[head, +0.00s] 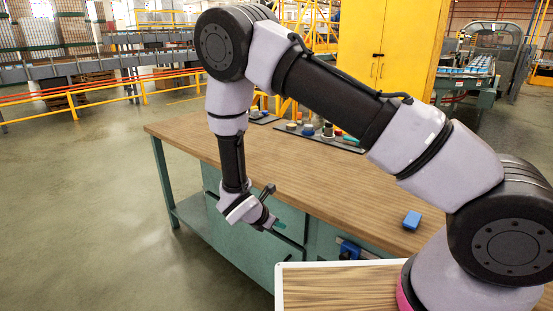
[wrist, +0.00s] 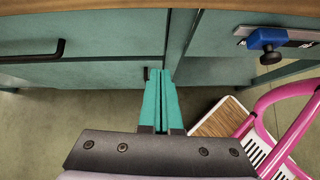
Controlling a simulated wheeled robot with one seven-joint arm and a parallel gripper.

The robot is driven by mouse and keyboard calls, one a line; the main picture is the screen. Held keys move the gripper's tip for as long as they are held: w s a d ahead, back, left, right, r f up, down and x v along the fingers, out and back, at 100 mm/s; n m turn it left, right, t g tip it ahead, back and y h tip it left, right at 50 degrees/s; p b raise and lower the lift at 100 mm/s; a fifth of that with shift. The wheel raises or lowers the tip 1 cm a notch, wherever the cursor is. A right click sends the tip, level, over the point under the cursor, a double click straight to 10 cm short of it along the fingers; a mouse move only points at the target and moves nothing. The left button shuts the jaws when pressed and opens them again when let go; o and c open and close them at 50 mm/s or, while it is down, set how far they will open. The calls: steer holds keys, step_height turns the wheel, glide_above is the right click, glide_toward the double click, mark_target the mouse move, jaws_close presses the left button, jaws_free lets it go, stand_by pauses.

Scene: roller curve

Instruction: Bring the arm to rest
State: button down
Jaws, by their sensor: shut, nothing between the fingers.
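My arm reaches out from the right in the head view, bends at a high elbow and hangs down in front of the workbench (head: 200,140). My gripper (head: 279,224) is at its lower end, below the level of the bench top and in front of the green drawers. In the wrist view my gripper (wrist: 163,82) shows two teal fingers lying together, shut and empty. The fingers point towards the green cabinet front (wrist: 110,75) and the floor under it. I cannot tell the exact gap to the drawers.
Small coloured items on dark trays (head: 325,134) stand at the back. A yellow cabinet (head: 385,45) stands behind. Floor at left is clear.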

steer(key=d+r+m+g+y, duration=0.1)
steer(key=d+r+m, duration=0.45)
steer(key=r, duration=0.45)
steer(key=d+r+m+g+y, duration=0.1)
steer(key=d+r+m, duration=0.45)
steer(key=r, duration=0.45)
steer(key=d+r+m+g+y, duration=0.15)
steer(key=d+r+m, duration=0.35)
steer(key=r, duration=0.5)
steer(key=s+d+r+m+t+y, duration=0.2)
steer(key=s+d+r+m, duration=0.1)
steer(key=s+r+m, duration=0.4)
steer(key=s+d+r+m+t+y, duration=0.2)
steer(key=s+d+r+m, duration=0.2)
steer(key=s+r+m, duration=0.3)
step_height(320, 180, up, 5)
steer(key=shift+s+d+f+m, duration=0.15)
steer(key=shift+s+m, duration=0.25)
steer(key=shift+s, duration=0.35)
steer(key=shift+y, duration=0.25)
